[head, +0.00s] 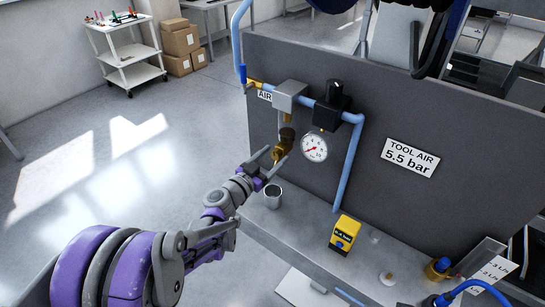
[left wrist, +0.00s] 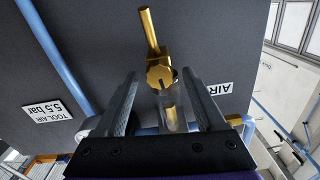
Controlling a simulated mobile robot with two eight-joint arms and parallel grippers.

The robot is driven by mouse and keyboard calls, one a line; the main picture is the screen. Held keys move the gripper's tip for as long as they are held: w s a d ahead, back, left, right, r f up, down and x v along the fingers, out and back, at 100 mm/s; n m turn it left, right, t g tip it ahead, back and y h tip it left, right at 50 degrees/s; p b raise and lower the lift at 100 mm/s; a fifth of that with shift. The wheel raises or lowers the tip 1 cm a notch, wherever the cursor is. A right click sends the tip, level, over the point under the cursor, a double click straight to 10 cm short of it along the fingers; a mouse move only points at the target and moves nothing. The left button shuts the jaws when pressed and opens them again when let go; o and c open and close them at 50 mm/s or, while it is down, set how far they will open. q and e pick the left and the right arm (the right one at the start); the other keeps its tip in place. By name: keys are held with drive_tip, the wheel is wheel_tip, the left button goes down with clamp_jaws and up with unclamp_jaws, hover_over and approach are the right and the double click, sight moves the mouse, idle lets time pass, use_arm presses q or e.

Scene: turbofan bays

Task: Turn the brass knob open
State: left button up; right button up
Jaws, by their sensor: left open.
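The brass knob (head: 279,152) hangs low on the wall panel, under a grey block (head: 290,95) on the blue air pipe. In the left wrist view the knob (left wrist: 160,74) is a round brass piece with a dark mark. A brass tube (left wrist: 151,30) extends from it, and a clear bowl (left wrist: 172,115) adjoins it. My left gripper (head: 273,161) is open at the knob. In the left wrist view its fingers (left wrist: 160,84) lie on either side of the knob with gaps showing; I cannot tell how deep between them it sits. My right gripper is not in view.
A grey metal cup (head: 273,197) stands on the bench below the knob. A pressure gauge (head: 314,147) and black regulator (head: 329,107) are close right of the knob. A yellow device (head: 345,233) sits farther right. Floor at left is mostly clear.

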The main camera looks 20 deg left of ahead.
use_arm(q)
clamp_jaws()
idle(0.3)
